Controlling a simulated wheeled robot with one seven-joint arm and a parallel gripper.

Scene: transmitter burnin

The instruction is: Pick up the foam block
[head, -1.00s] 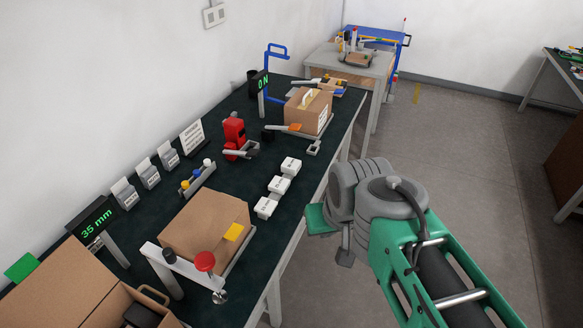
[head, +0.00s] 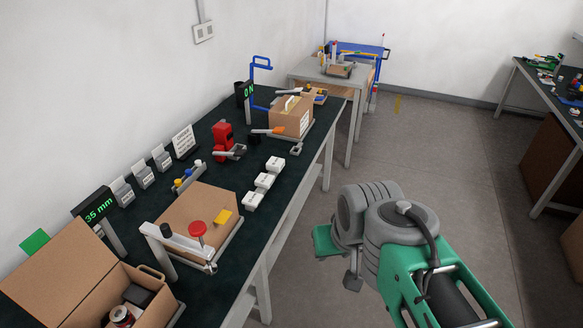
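I cannot say for certain which thing is the foam block. A dark block (head: 138,296) lies in the open cardboard box (head: 62,268) at the lower left, beside a round red-and-white item (head: 121,316).
The dark-topped bench (head: 222,262) runs along the left wall. It carries white boxes (head: 264,181), a red device (head: 223,137) and another cardboard box (head: 291,118). A grey table (head: 318,75) stands at the back and another bench (head: 545,95) at the right. The floor between is clear.

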